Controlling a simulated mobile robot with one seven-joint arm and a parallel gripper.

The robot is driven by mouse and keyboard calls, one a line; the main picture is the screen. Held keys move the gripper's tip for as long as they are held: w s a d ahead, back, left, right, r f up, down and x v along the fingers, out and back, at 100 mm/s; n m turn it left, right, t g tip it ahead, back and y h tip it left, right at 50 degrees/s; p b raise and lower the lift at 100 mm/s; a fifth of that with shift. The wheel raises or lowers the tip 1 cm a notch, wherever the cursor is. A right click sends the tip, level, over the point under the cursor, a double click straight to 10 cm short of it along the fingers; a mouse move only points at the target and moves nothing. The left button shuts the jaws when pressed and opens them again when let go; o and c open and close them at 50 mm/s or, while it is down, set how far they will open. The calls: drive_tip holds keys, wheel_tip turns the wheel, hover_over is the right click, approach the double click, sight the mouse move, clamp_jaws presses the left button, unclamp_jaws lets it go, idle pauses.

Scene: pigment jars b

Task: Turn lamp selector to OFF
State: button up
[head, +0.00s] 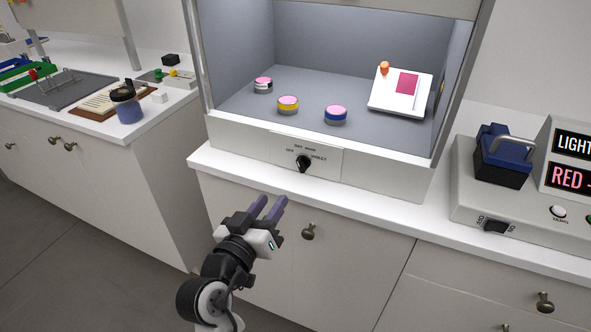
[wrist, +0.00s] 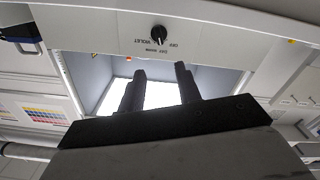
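The lamp selector is a black rotary knob (head: 304,163) on the pale front panel below the lit booth. In the head view small lettering stands around it, OFF at its left, VIOLET at its right and another label above. The knob is too small to tell for sure which label it points at. It also shows in the wrist view (wrist: 158,34), beyond the fingers, with the lettering inverted. My gripper (head: 272,201) is below and left of the knob, in front of the cabinet, apart from it. Its two fingers (wrist: 160,72) are spread with nothing between them.
The booth holds several pink-topped jars, one with a yellow band (head: 288,105), and a white tilted board (head: 399,94). The white counter edge (head: 330,203) runs below the panel. A grey instrument (head: 520,215) stands right. A cabinet knob (head: 308,231) is near my gripper.

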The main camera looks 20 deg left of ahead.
sight(298, 163)
drive_tip(key=w, duration=0.4)
drive_tip(key=w+b, duration=0.1)
drive_tip(key=w, duration=0.3)
drive_tip(key=w+b, duration=0.1)
drive_tip(key=w, duration=0.2)
drive_tip(key=shift+w+d, duration=0.25)
drive_tip(key=shift+w, duration=0.85)
drive_tip(key=shift+c, duration=0.4)
clamp_jaws()
